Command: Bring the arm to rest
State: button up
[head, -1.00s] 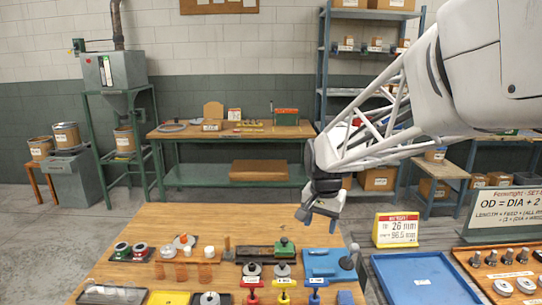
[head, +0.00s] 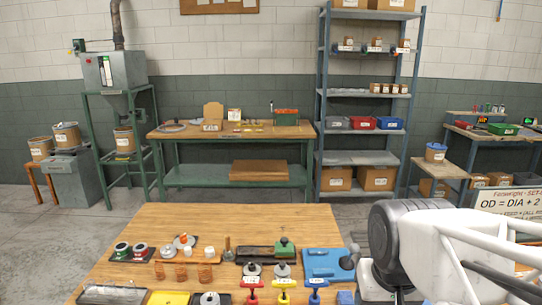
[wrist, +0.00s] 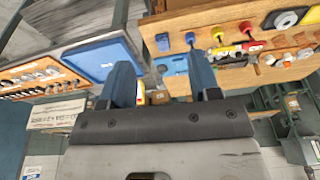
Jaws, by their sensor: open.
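My arm (head: 460,245) fills the lower right of the head view, low beside the wooden workbench's right end. My gripper is out of sight in that view. In the wrist view my gripper (wrist: 160,78) shows two blue fingers, apart, with nothing between them. The workbench (head: 240,222) also lies beyond the fingers in the wrist view, at upper right. Whether the fingers are near any surface is hard to tell.
Reels, coils and colored-handled tools cover the workbench's front; its back strip is bare. The wrist view shows an empty blue tray (wrist: 95,58) and an orange board with small parts (wrist: 40,78). A blue shelf rack (head: 362,155) and a green bench (head: 240,172) stand behind.

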jog(key=s, duration=0.2)
jog(key=shift+s+d+f+n, duration=0.15)
jog(key=shift+s+f+n, duration=0.15)
jog(key=shift+f, duration=0.1)
